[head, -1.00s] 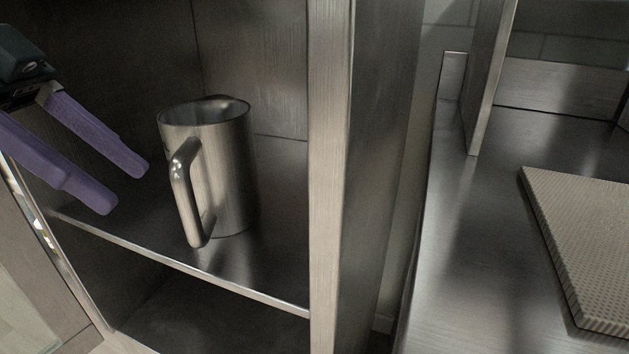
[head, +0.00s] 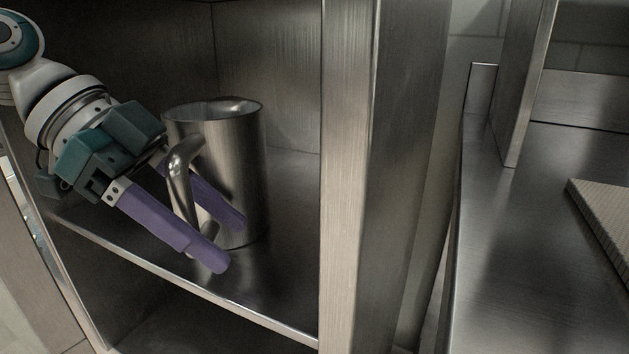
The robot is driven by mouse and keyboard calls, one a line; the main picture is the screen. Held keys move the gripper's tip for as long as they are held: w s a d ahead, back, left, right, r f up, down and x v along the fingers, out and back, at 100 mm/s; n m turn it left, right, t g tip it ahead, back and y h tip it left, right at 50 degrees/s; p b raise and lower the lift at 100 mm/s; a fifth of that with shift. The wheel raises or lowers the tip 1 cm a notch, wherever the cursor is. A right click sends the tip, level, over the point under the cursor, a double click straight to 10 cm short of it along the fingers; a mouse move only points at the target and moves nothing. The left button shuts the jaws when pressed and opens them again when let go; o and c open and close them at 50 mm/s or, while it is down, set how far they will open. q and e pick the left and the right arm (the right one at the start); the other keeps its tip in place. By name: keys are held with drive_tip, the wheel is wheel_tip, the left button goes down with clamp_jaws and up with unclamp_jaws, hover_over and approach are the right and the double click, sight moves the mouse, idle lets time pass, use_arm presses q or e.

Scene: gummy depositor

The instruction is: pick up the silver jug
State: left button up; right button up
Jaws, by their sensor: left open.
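The silver jug (head: 222,150) stands upright on a metal shelf, its open rim up and its handle (head: 179,172) facing me. My left gripper (head: 228,242) has come in from the left, low at the jug's handle side. Its two purple fingers are apart. The far finger runs behind the handle, in front of the jug's body; the near finger passes in front and hides the handle's lower part. I cannot tell whether either finger touches the jug. My right gripper is out of view.
The shelf (head: 283,267) has a front edge and a lower compartment beneath it. A vertical metal post (head: 347,180) stands right of the jug. Beyond it are a metal counter (head: 520,260), an upright panel (head: 527,85) and part of a textured board (head: 603,215).

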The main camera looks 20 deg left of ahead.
use_arm(q)
clamp_jaws()
idle(0.5)
drive_tip(key=shift+w+r, duration=0.1)
idle(0.8)
